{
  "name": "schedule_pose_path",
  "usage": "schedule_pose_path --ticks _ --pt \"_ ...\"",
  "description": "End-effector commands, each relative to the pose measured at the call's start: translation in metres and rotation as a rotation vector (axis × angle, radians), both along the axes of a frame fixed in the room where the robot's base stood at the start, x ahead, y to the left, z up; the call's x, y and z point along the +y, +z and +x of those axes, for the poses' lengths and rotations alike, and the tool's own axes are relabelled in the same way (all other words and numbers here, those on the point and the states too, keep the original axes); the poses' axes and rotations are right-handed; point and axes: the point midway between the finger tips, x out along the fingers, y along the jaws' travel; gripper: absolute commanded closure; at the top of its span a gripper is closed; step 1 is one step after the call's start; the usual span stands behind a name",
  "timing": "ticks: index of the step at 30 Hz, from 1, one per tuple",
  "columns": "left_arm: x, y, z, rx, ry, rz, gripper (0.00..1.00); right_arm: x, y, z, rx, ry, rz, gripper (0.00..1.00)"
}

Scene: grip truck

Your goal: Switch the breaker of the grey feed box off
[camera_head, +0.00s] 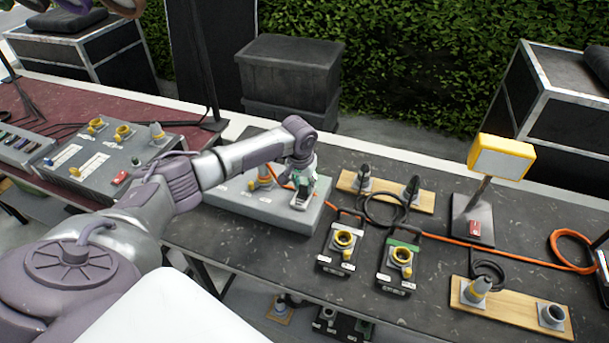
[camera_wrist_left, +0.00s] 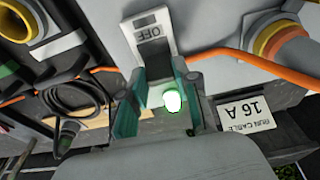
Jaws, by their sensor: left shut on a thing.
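The grey feed box (camera_head: 240,204) lies on the dark table in the middle of the head view. Its breaker (camera_head: 302,197) is at the right end, under my left gripper (camera_head: 303,178). In the left wrist view, the breaker's pale plate (camera_wrist_left: 150,30) reads OFF. My left gripper (camera_wrist_left: 160,95) has its teal fingers closed around the breaker's switch, beside a glowing green lamp (camera_wrist_left: 172,101). The fingers partly hide the switch, so its exact position is unclear. My right gripper is in neither view.
A yellow-grey socket with an orange cable (camera_wrist_left: 280,45) sits beside the breaker on the box. Two black socket boxes (camera_head: 342,246) and a wooden board with connectors (camera_head: 385,190) stand to the right. Another grey panel (camera_head: 110,150) lies left.

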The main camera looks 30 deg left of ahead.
Motion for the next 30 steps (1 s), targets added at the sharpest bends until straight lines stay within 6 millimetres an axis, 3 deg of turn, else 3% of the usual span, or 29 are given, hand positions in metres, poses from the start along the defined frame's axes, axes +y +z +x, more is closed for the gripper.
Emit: schedule_pose_path --ticks 1,3,11,21,30 --pt "-0.001 0.007 -0.005 -0.035 -0.003 0.009 1.00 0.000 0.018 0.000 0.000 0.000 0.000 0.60" --pt "-0.002 0.007 -0.008 -0.095 -0.003 0.022 1.00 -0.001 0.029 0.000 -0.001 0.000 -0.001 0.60" --pt "-0.005 0.000 -0.020 -0.336 -0.003 0.077 1.00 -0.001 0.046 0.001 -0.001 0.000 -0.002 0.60" --pt "-0.008 -0.011 -0.031 -0.609 0.003 0.139 1.00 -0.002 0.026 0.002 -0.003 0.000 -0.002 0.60" --pt "-0.008 -0.012 -0.035 -0.750 0.002 0.177 1.00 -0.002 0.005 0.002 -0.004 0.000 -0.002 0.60"
